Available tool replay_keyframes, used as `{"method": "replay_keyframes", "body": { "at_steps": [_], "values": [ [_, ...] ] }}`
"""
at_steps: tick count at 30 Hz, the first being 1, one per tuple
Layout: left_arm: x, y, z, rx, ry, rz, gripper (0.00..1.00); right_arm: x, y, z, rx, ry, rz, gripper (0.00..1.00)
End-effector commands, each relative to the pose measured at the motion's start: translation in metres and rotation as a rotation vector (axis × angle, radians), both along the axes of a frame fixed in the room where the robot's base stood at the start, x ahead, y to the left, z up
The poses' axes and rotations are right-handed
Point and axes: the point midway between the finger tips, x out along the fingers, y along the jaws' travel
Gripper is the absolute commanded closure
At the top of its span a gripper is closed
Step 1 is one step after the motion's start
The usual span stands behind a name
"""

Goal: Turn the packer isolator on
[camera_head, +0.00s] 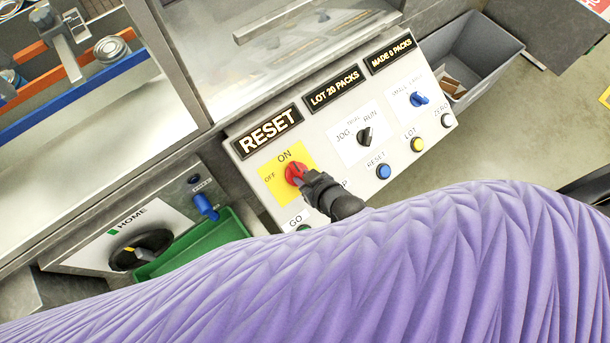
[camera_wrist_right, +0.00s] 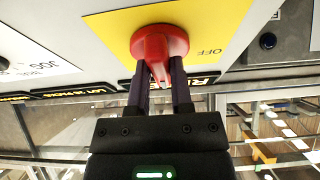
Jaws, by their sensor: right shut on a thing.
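The packer isolator is a red rotary knob (camera_head: 294,172) on a yellow plate (camera_head: 270,188) marked ON above and OFF to the left, on the sloped control panel. My right gripper (camera_head: 305,180) reaches it from the lower right and is shut on the knob's grip. In the right wrist view, the two dark fingers (camera_wrist_right: 160,88) straddle the grip of the red knob (camera_wrist_right: 158,45), with OFF on the yellow plate to its right. My left gripper is not in view.
The panel also carries a black JOG/RUN selector (camera_head: 365,136), a blue selector (camera_head: 418,99) and several push buttons. A HOME dial (camera_head: 140,250) and green tray (camera_head: 205,240) lie left. A grey bin (camera_head: 480,55) is upper right. My purple sleeve hides the lower view.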

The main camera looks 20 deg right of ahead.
Motion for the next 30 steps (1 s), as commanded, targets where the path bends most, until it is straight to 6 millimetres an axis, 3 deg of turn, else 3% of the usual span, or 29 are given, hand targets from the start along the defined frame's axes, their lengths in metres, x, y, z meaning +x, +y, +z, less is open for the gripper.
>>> {"method": "replay_keyframes", "body": {
  "at_steps": [5, 6, 10, 20, 30],
  "values": [
    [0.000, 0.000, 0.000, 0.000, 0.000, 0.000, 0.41, 0.001, 0.000, 0.001, 0.003, -0.002, -0.002, 1.00],
    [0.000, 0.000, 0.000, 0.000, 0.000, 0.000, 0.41, 0.001, 0.000, 0.001, 0.002, -0.002, -0.001, 0.65],
    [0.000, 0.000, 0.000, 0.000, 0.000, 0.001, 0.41, 0.001, 0.000, 0.001, 0.001, -0.002, -0.001, 0.38],
    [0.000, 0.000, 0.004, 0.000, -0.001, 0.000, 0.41, -0.003, -0.001, 0.004, 0.000, 0.000, 0.000, 0.38],
    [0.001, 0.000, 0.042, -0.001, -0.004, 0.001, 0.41, -0.058, -0.020, 0.052, 0.001, 0.000, 0.001, 0.38]
  ]
}}
